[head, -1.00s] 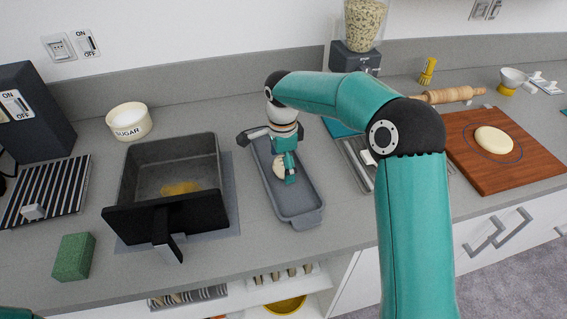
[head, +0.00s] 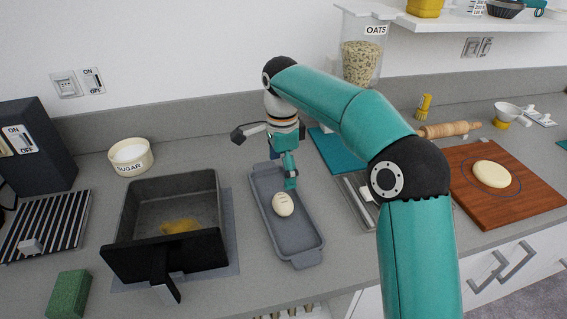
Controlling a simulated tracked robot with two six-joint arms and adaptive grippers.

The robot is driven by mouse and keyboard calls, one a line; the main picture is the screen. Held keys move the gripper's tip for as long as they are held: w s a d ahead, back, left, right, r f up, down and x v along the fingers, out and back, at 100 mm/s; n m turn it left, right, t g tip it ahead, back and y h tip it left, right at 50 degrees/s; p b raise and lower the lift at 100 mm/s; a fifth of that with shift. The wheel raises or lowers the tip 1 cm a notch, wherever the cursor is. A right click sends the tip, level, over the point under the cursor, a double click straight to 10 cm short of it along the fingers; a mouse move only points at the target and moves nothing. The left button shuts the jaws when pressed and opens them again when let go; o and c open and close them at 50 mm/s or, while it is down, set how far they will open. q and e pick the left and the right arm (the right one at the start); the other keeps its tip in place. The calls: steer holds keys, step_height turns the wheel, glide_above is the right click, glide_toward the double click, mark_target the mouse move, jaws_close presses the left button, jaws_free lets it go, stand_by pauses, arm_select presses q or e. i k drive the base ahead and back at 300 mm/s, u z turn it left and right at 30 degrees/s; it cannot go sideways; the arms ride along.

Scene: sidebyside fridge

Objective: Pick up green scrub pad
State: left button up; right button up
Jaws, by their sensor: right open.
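The green scrub pad (head: 69,295) stands on the counter at the lower left, in front of the striped rack and left of the dark pan. My right gripper (head: 268,160) is open above the far end of the grey tray, well to the right of the pad. One of its fingers reaches down over the tray and the other sticks out to the left. It holds nothing. My left gripper is not in view.
The grey tray (head: 309,253) holds a pale bread roll (head: 284,204). The dark pan (head: 125,213) with a yellow patch inside lies between tray and pad. A sugar bowl (head: 130,157) stands behind. A wooden board (head: 520,208) with dough (head: 491,174) is at right.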

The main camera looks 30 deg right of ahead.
mark_target(69, 296)
steer(key=k, duration=1)
